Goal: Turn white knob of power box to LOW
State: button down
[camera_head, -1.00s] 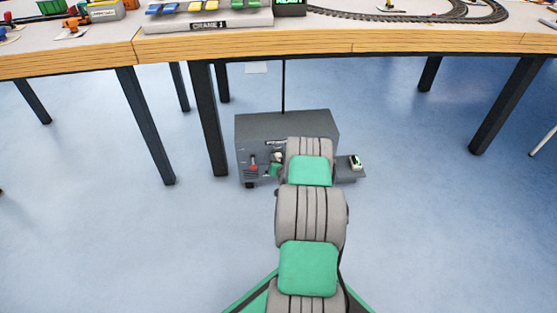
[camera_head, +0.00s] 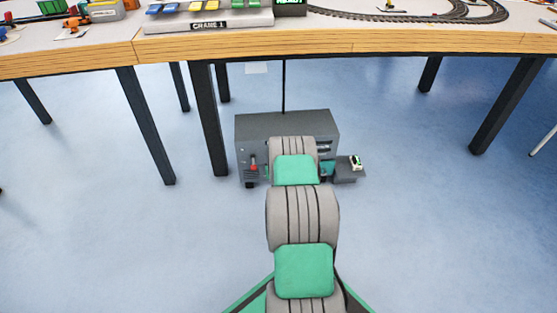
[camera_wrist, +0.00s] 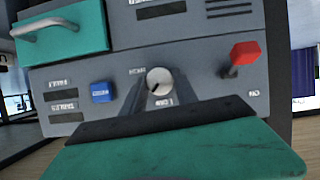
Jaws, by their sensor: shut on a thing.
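The grey power box (camera_head: 245,130) stands on the floor under the table, and its front also fills much of the wrist view (camera_wrist: 200,60), where its lettering is upside down. Its white knob (camera_wrist: 159,78) sits in the middle, with HIGH and LOW labels beside it. A dark mark shows on the knob's face, but I cannot tell clearly which label it points to. My gripper (camera_wrist: 158,93) is shut on the knob, with a dark finger on either side. In the head view my arm hides the gripper and the knob.
A red lever (camera_wrist: 244,54) is on the box near the ON label, with a blue button (camera_wrist: 102,92) on the knob's other side. A teal drawer (camera_wrist: 62,30) has a metal handle. A small tray (camera_head: 346,176) sticks out at the right. The table edge (camera_head: 300,48) overhangs; table legs stand nearby.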

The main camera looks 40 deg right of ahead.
jog(key=shift+w+a+f+n+g+h, duration=0.1)
jog(key=shift+n+g+h, duration=0.25)
jog(key=shift+n+h, duration=0.8)
jog(key=shift+a+n+g+h, duration=0.1)
jog(key=shift+n+g+h, duration=0.35)
jog(key=shift+n, duration=1.2)
jog(key=c, duration=0.9)
grip_release()
jog(key=shift+c, duration=0.2)
jog(key=p+v, duration=0.3)
jog(key=v, duration=0.4)
jog(key=shift+s+a, duration=0.25)
jog(key=shift+a, duration=0.1)
